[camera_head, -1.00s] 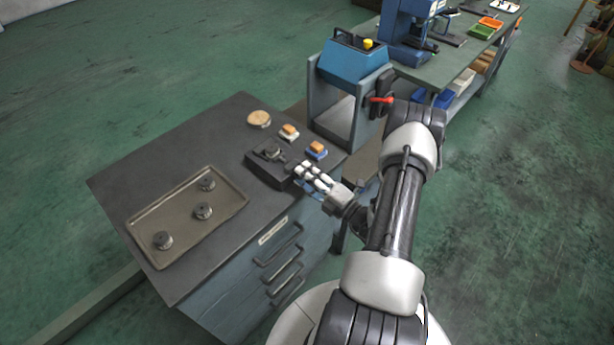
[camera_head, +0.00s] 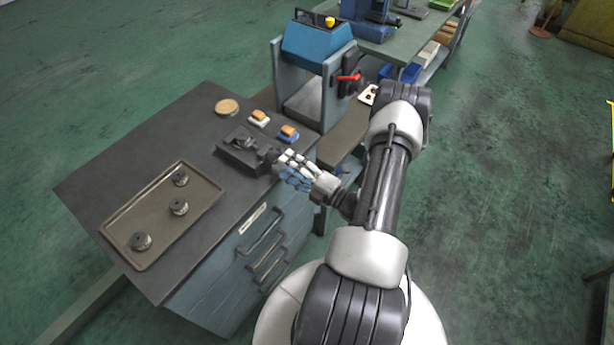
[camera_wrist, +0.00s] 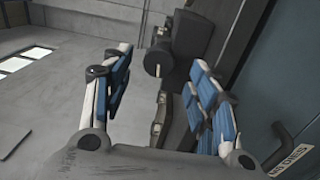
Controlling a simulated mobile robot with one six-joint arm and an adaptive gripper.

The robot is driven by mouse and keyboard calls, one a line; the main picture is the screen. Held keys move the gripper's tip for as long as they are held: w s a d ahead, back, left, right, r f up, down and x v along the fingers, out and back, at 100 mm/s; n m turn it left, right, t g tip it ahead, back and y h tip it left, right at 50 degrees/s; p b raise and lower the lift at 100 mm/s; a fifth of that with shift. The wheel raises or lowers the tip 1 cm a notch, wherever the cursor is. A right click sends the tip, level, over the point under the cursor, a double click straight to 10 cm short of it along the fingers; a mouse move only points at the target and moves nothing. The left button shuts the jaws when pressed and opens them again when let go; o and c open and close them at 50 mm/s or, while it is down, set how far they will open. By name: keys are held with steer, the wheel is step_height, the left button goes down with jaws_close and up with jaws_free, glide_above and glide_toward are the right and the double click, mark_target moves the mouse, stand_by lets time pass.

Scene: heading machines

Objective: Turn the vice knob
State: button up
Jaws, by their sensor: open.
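The dark vice (camera_head: 238,148) sits on the cabinet top near its right edge. Its knob (camera_head: 268,156) sticks out on the side toward my gripper (camera_head: 287,164). In the wrist view the vice is a dark block (camera_wrist: 190,40), and a black round knob (camera_wrist: 157,60) shows between my two fingers. My gripper is open, with white and blue fingers on either side of the knob. There appears to be space between the knob and the left finger. Whether either finger touches the knob cannot be told.
The grey cabinet top (camera_head: 150,130) holds a tray (camera_head: 120,215) with several dark round parts. A round wooden disc (camera_head: 227,106) and two small brushes (camera_head: 259,119) (camera_head: 288,134) lie behind the vice. A blue machine (camera_head: 318,45) with a red handle (camera_head: 348,77) stands beyond.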

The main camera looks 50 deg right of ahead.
steer(key=s, duration=0.8)
steer(key=shift+s+d+f, duration=0.15)
steer(key=shift+d+f, duration=0.15)
steer(key=shift+r, duration=0.1)
